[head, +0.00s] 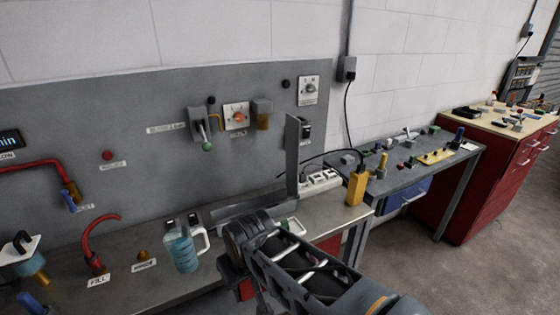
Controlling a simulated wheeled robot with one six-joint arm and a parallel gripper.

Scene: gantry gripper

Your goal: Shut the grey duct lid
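The grey duct lid (292,158) looks like a narrow flat plate standing upright near the right end of the workbench, in front of the back panel. A long low grey duct (240,211) lies on the bench to the left of the lid's foot. The lid stands up away from the duct, so it is open. My arm reaches in from the lower right and covers part of the bench in front of the duct. My gripper (232,272) is around the arm's dark end, below and left of the lid and apart from it. Its fingers cannot be made out.
A jug (183,250) with blue contents stands left of my arm. A white power strip (320,181) and a yellow box (356,188) with a black cable are right of the lid. Levers and switches (236,116) stick out of the panel. A second bench (400,170) stands right.

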